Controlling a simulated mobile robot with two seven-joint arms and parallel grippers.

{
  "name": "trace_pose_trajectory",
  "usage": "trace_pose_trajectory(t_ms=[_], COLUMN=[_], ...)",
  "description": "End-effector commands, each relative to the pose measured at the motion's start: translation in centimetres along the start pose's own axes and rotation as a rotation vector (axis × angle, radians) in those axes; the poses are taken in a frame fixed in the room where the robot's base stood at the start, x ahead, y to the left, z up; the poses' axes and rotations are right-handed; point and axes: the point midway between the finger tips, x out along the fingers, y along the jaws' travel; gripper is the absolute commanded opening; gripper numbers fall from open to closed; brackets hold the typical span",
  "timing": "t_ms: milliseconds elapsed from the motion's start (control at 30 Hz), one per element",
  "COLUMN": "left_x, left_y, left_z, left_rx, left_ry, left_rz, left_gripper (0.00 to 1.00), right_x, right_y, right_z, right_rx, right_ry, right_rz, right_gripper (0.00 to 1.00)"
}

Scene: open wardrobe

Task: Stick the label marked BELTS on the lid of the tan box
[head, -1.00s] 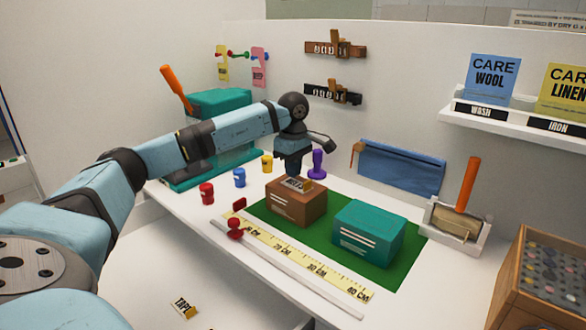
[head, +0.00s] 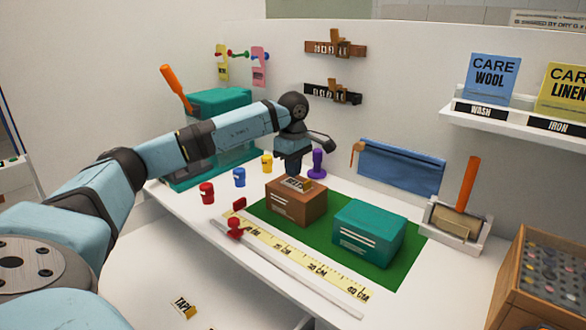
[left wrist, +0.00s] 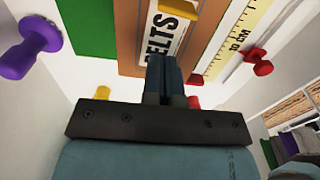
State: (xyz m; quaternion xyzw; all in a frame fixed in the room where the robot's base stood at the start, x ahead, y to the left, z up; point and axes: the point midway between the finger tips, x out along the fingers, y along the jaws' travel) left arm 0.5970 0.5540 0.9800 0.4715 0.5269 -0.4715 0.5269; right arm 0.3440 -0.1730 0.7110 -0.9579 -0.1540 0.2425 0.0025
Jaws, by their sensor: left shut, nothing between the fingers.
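The tan box (head: 297,206) stands on the green mat (head: 262,209) on the worktop, and it shows brown in the head view. The label marked BELTS (head: 297,183) lies on its lid; its lettering is readable in the left wrist view (left wrist: 166,38). My left gripper (head: 294,172) is shut and empty, pointing down just over the label and the lid. In the left wrist view its closed fingers (left wrist: 163,68) overlap the near end of the label; I cannot tell whether they touch it. My right gripper is not in view.
A teal box (head: 368,232) stands right of the tan box on the mat. A yellow ruler (head: 300,258) lies in front. A TAPE label (head: 183,305) lies lower down.

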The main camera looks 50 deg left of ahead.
Motion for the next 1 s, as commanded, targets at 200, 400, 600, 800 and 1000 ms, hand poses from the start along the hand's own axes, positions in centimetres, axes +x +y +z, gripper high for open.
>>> trace_pose_trajectory(t_ms=[200, 400, 600, 800, 1000], left_x=[0.00, 0.00, 0.17, 0.57, 0.98], left_y=[0.00, 0.00, 0.00, 0.00, 0.01], left_z=[0.00, 0.00, 0.00, 0.00, 0.00], left_rx=[0.000, 0.000, 0.000, 0.000, 0.000], left_ry=[0.000, 0.000, 0.000, 0.000, 0.000], left_rz=[0.000, 0.000, 0.000, 0.000, 0.000], left_gripper=[0.00, 0.00, 0.00, 0.00, 0.00], right_x=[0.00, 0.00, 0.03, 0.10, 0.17], right_y=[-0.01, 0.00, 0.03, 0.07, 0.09], right_z=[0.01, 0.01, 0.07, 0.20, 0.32], right_rx=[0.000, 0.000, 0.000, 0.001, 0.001], right_ry=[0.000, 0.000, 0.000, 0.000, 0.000], right_rz=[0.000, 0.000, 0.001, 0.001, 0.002], right_gripper=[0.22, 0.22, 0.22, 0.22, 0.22])
